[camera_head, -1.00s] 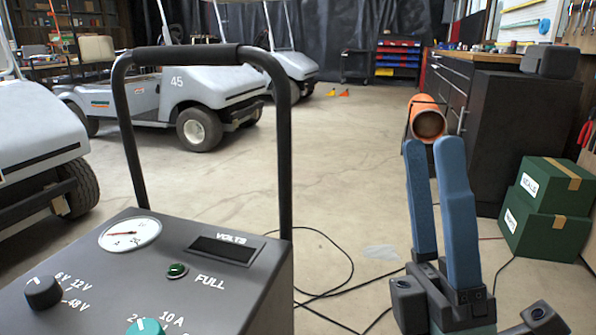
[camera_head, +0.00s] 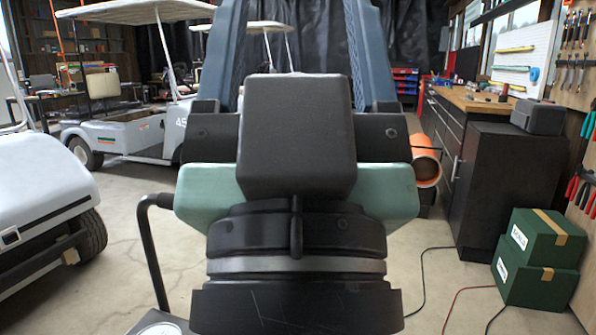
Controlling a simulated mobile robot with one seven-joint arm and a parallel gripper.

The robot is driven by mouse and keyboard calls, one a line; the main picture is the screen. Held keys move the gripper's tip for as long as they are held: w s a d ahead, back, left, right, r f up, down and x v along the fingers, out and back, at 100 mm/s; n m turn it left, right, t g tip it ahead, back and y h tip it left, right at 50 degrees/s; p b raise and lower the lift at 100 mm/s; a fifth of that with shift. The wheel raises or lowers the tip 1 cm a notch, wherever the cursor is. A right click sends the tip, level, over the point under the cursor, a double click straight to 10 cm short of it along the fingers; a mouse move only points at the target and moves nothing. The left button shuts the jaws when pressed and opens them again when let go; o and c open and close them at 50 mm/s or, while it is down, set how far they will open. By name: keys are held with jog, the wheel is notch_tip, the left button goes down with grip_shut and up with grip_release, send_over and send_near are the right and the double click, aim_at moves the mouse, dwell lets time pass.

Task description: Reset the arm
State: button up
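My gripper (camera_head: 294,30) fills the middle of the head view, close to the camera and pointing up. Its two blue fingers stand wide apart, with the carts and dark curtain showing between them. Their tips run out of the top of the picture. Nothing shows between the visible parts of the fingers. The gripper's dark body and wrist hide much of the floor and most of the grey charger box. Only the charger's black handle (camera_head: 150,245) and a bit of its top with the dial (camera_head: 160,328) show at the lower left.
White golf carts stand at the left, one near (camera_head: 45,185) and one farther back (camera_head: 120,130). An orange tube (camera_head: 427,168) shows behind my gripper's right side. A dark workbench (camera_head: 505,175) and stacked green boxes (camera_head: 540,250) stand at the right. Cables cross the floor.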

notch_tip(320, 180, up, 30)
jog(key=p, duration=2.7)
